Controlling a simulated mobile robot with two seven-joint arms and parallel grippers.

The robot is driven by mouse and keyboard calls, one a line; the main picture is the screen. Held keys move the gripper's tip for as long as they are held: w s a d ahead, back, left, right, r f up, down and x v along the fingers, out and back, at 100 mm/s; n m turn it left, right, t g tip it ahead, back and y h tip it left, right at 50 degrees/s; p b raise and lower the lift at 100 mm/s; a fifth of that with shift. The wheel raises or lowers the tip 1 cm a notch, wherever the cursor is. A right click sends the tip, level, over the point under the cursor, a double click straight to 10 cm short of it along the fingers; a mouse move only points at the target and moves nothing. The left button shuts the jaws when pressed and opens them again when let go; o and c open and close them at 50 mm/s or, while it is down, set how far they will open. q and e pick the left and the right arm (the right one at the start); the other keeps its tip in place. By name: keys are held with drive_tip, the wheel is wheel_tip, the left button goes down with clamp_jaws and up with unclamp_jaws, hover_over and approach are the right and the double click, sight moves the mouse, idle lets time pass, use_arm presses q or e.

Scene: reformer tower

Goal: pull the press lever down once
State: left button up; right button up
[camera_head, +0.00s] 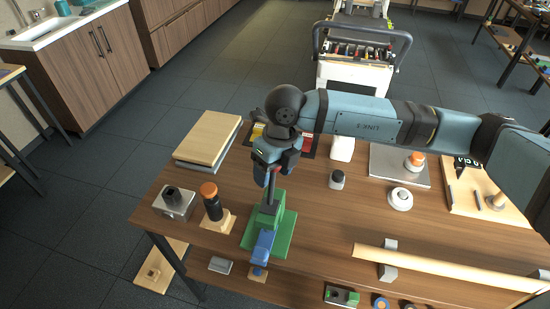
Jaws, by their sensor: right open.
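A small press (280,232) with a green base and body stands near the front edge of the wooden table, left of the middle. Its dark upright lever (269,193) rises from the body, with a bit of red near its top. A blue part (262,246) sits at the front of the press. My right gripper (276,172) reaches in from the right and is over the lever's top. Its fingers are open, with the lever's top appearing between them; whether they touch it I cannot tell. The fingers partly hide the lever's top. My left gripper is not in view.
A black bottle with orange cap (212,204) and a grey metal block (174,202) stand left of the press. Stacked boards (208,138) lie behind. A small jar (337,179) stands to the right. A long wooden rod (440,267) lies front right.

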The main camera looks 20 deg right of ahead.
drive_tip(key=shift+c, duration=0.3)
drive_tip(key=c, duration=1)
drive_tip(key=shift+o, duration=0.2)
drive_tip(key=shift+s+a+t+h+b, duration=0.35)
drive_tip(key=shift+t+b, duration=0.15)
drive_tip(key=shift+b, duration=0.2)
drive_tip(key=shift+s+r+t, duration=0.2)
drive_tip(key=shift+r+t, duration=0.05)
drive_tip(key=shift+t, duration=0.05)
drive_tip(key=shift+h+b, duration=0.25)
drive_tip(key=shift+b, duration=0.05)
drive_tip(key=shift+s+a+f+t+h+b, duration=0.1)
drive_tip(key=shift+s+a+t+h+b, duration=0.25)
drive_tip(key=shift+t+b, duration=0.4)
drive_tip(key=shift+s+a+r+b, duration=0.1)
drive_tip(key=shift+s+r+b, duration=0.15)
drive_tip(key=shift+b, duration=0.2)
